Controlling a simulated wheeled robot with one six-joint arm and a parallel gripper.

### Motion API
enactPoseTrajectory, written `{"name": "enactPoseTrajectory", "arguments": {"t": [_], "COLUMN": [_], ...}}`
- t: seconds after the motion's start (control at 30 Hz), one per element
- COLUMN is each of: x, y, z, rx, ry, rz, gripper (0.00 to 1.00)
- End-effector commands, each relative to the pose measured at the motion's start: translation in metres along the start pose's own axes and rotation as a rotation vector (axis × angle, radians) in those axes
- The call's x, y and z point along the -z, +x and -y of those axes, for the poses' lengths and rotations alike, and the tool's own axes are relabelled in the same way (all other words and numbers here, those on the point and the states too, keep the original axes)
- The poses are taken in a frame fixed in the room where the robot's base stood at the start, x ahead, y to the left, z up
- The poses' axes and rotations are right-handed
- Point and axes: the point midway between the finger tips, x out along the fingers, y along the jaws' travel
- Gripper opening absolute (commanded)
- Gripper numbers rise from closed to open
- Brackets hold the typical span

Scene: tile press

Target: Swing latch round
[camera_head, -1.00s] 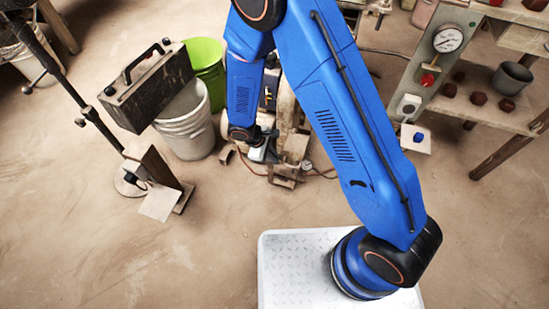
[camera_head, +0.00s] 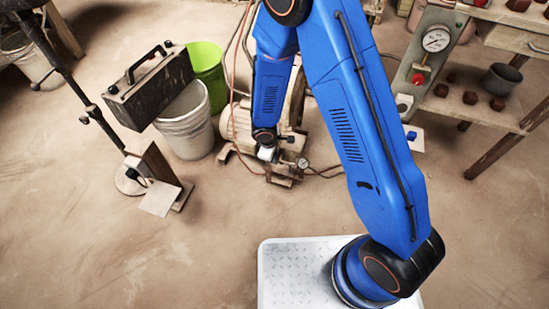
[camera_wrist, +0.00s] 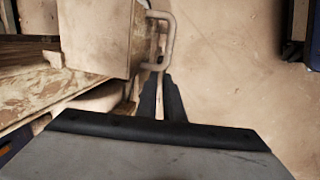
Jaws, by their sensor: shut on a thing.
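A pale bent bar (camera_wrist: 171,38), which seems to be the latch, stands out from the side of a pale worn box (camera_wrist: 95,35) in the wrist view. My gripper (camera_wrist: 161,80) reaches up to the lower end of this bar. Its two dark fingers are close together, with a thin pale strip between them, and are shut on the bar's end. The exact contact is small and blurred. In the head view my gripper (camera_head: 267,154) is low at the front of a dusty machine, and my arm hides the bar there.
A white bucket (camera_head: 185,125) and a green bucket (camera_head: 207,65) stand to the left. A shelf with a grey pot (camera_head: 502,79) is at the right.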

Motion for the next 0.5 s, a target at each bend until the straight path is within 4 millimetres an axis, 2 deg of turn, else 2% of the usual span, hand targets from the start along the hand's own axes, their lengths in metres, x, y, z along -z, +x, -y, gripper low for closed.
{"name": "enactPoseTrajectory", "arguments": {"t": [0.47,0.5], "x": [0.0025,0.0024], "y": [0.0,0.0], "z": [-0.0002,-0.0002], "rx": [0.004,0.004], "ry": [0.006,0.006], "rz": [-0.03,-0.03], "gripper": [0.0,0.15]}}
